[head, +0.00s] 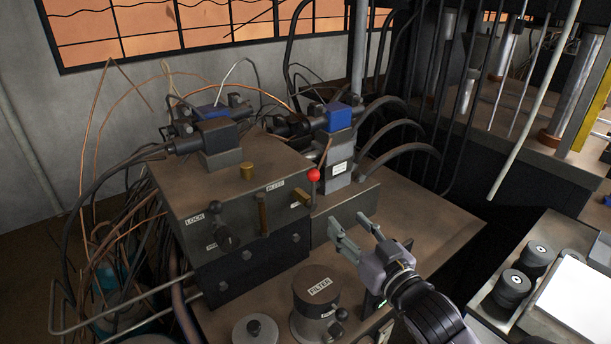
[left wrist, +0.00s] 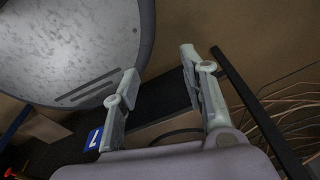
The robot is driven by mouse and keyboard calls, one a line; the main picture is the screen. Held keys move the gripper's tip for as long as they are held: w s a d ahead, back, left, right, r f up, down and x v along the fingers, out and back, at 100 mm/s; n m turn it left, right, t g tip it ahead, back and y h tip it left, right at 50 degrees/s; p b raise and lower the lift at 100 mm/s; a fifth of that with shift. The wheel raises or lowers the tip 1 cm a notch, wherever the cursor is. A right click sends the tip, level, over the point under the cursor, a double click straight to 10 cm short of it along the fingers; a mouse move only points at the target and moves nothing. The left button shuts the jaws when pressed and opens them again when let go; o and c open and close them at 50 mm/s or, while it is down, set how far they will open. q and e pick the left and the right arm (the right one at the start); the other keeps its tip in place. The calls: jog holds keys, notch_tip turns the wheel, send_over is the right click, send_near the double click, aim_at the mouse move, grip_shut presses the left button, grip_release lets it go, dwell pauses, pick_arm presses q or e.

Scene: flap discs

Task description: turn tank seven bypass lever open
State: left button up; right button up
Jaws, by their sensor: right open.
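A lever with a red ball knob (head: 314,175) stands at the right edge of a brown hydraulic block (head: 235,195); I cannot tell whether it is the bypass lever. The block carries a LOCK label (head: 195,219), a black knob (head: 226,238) and a small brass handle (head: 301,198). My right gripper (head: 351,230) is open and empty, below and right of the red knob, apart from it. My left gripper (left wrist: 160,95) is open and empty in the left wrist view. A blue plate with a white mark, possibly a seven (left wrist: 94,140), shows beyond it.
A FILTER canister (head: 317,300) and a round lid (head: 255,330) stand in front of the block. Loose copper wires and black hoses (head: 400,150) surround it. A tray with black cylinders (head: 512,287) is at the right. A large grey disc (left wrist: 70,45) is near my left gripper.

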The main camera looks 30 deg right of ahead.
jog(key=p, duration=0.2)
send_near(314, 185)
jog(key=w, duration=0.3)
jog(key=w+p, duration=0.1)
jog(key=w, duration=0.2)
jog(key=w+d+p, duration=0.1)
jog(key=w, duration=0.2)
jog(key=shift+d, duration=0.1)
jog(key=shift+w, duration=0.45)
jog(key=shift+w+d+f, duration=0.1)
jog(key=shift+w, duration=0.2)
grip_shut()
pick_arm(q)
jog(key=s+r, duration=0.1)
jog(key=r, duration=0.1)
jog(key=s+r, duration=0.2)
